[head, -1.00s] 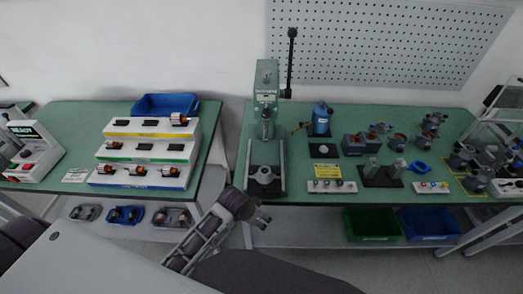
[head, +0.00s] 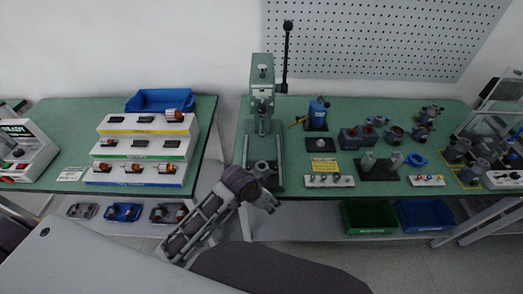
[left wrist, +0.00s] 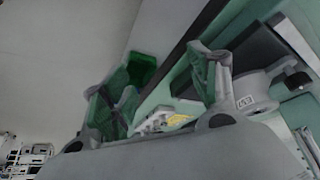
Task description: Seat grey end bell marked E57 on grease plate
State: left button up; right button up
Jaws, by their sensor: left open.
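A grey, round end bell marked E57 (left wrist: 250,92) shows in the left wrist view, just beyond the right-hand finger. It appears to be the grey part (head: 262,168) on the base of the green press in the head view. My left gripper (head: 268,201) is open in front of the press at the table's front edge. In the left wrist view its spread fingers (left wrist: 157,88) have nothing between them, and the end bell lies outside them. A dark plate with a pale disc (head: 321,145), probably the grease plate, lies right of the press. My right gripper is not in view.
The tall green press (head: 262,95) stands close behind my gripper. A stepped rack (head: 145,150) is on the left table. Green (head: 369,217) and blue bins sit below.

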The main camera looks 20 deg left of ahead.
pick_arm(q)
jog(key=shift+w+d+r+m+g, duration=0.6)
jog(key=shift+w+d+r+m, duration=2.5)
jog(key=shift+r, duration=1.55)
jog(key=w+a+r+m+y, duration=0.2)
jog(key=a+r, duration=0.3)
jog(key=a, duration=0.5)
jog(key=shift+w+a+g+y+b, duration=0.35)
jog(key=shift+w+a+g+y, duration=0.05)
jog(key=shift+y, duration=0.4)
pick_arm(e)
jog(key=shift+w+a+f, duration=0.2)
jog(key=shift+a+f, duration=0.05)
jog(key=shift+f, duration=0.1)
pick_arm(q)
jog(key=shift+f, duration=0.1)
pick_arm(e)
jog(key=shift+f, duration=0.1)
